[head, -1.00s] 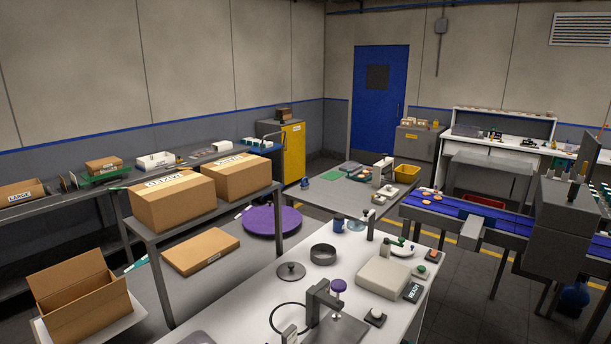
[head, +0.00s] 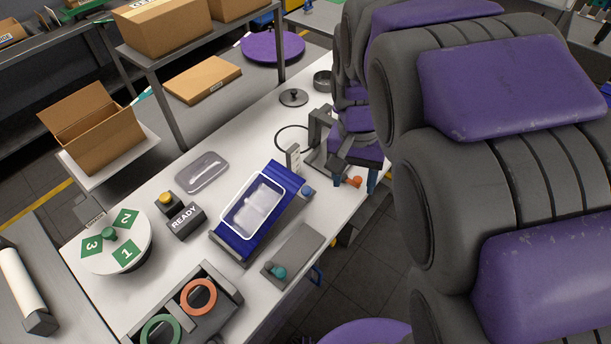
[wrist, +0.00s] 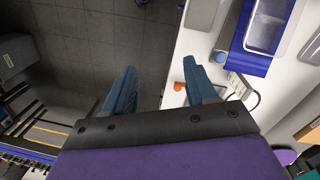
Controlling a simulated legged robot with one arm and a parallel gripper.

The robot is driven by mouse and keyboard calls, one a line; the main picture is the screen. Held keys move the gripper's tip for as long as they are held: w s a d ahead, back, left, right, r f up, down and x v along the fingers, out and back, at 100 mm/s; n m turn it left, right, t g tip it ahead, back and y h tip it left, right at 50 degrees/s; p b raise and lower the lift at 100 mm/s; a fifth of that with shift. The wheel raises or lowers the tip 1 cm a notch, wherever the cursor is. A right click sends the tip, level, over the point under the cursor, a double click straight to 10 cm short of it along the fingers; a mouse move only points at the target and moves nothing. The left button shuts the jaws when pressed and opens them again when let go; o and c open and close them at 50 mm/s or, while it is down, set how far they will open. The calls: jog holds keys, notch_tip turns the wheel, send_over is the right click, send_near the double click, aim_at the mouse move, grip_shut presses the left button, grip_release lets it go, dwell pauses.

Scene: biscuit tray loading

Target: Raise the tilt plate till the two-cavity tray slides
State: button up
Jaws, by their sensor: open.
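The blue tilt plate (head: 232,243) lies on the white table in the head view, and I cannot tell its slope. A clear tray with a pale rim (head: 228,207) sits on it. A blue knob (head: 308,190) is at the plate's right end. My gripper (head: 354,184) is open at the table's front edge, right of the plate and apart from it. An orange knob (head: 354,181) is close to its fingers. In the wrist view my gripper (wrist: 159,66) shows nothing held, and the plate (wrist: 236,45), tray (wrist: 268,22) and blue knob (wrist: 219,57) are right of it.
A READY sign (head: 186,221), a yellow button (head: 166,198) and a clear lid (head: 202,172) are left of the plate. A grey plate with a teal knob (head: 295,252) lies in front of it. A numbered turntable (head: 130,254) is farther left. A grey fixture (head: 318,128) stands behind my gripper.

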jog(key=m, duration=0.1)
send_near(306, 190)
jog(key=shift+t, duration=0.3)
jog(key=f, duration=0.2)
jog(key=f+b, duration=0.1)
jog(key=f, duration=0.2)
jog(key=f+b, duration=0.1)
jog(key=f, duration=0.2)
jog(key=shift+s+d+f, duration=0.2)
jog(key=shift+s+d, duration=0.05)
jog(key=shift+s, duration=0.15)
jog(key=shift+c, duration=0.2)
grip_shut()
